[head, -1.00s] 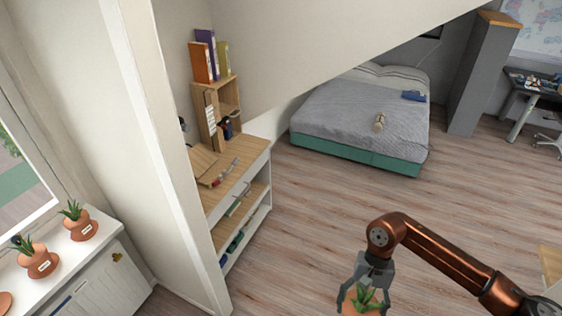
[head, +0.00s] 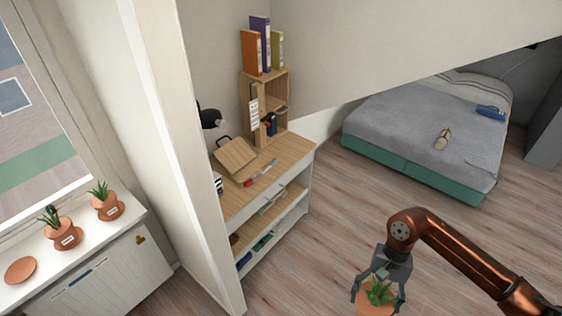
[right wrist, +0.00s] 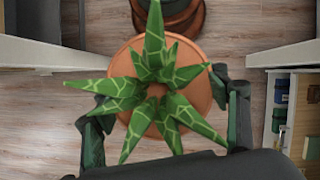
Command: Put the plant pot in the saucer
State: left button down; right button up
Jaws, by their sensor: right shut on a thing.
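My right gripper (head: 380,292) is shut on a terracotta plant pot (head: 374,304) with a green spiky plant, held above the floor at the bottom of the head view. In the right wrist view the pot (right wrist: 198,62) sits between the two fingers, with the plant's leaves spread over it. An empty terracotta saucer (head: 20,271) lies on the white windowsill cabinet at the far left, well away from the held pot. My left gripper is not in view.
Two other potted plants (head: 66,234) (head: 108,204) stand on the white cabinet top (head: 42,288), right of the empty saucer. A wall edge (head: 205,200) juts out between the cabinet and a wooden shelf desk (head: 285,155). A bed (head: 420,125) stands behind. The wooden floor (head: 330,220) is clear.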

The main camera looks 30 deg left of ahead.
aim_at(23, 272)
jog(key=u, duration=3.45)
jog(key=i, duration=0.8)
